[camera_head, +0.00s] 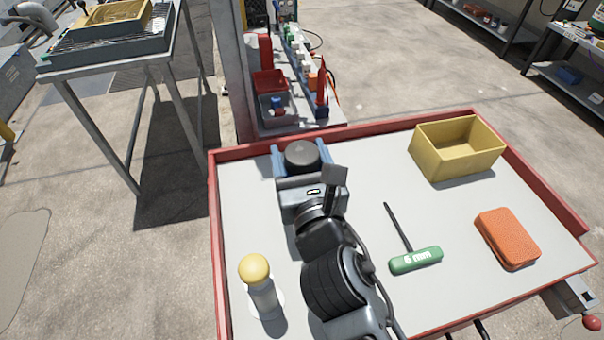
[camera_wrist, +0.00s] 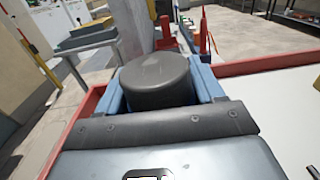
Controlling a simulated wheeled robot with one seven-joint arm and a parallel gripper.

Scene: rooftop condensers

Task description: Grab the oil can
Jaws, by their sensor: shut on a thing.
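A dark grey round can (camera_head: 303,154), the only can-like thing I see and so taken as the oil can, stands at the far left part of the cart top. My gripper (camera_head: 301,160) is shut on it, with one blue finger on each side. In the wrist view the can (camera_wrist: 158,80) sits between the two blue fingers of my gripper (camera_wrist: 165,92). Its top is flat and scuffed, and it looks upright. No spout shows. Its lower part is hidden by my gripper, so I cannot tell whether it touches the cart top.
The red-rimmed cart top (camera_head: 370,190) also holds a yellow bin (camera_head: 457,160), an orange sponge-like block (camera_head: 508,238), a green-handled 6 mm hex key (camera_head: 415,259) and a yellow-capped bottle (camera_head: 262,290). A grey post (camera_head: 232,60) and a cluttered shelf stand behind the far edge.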

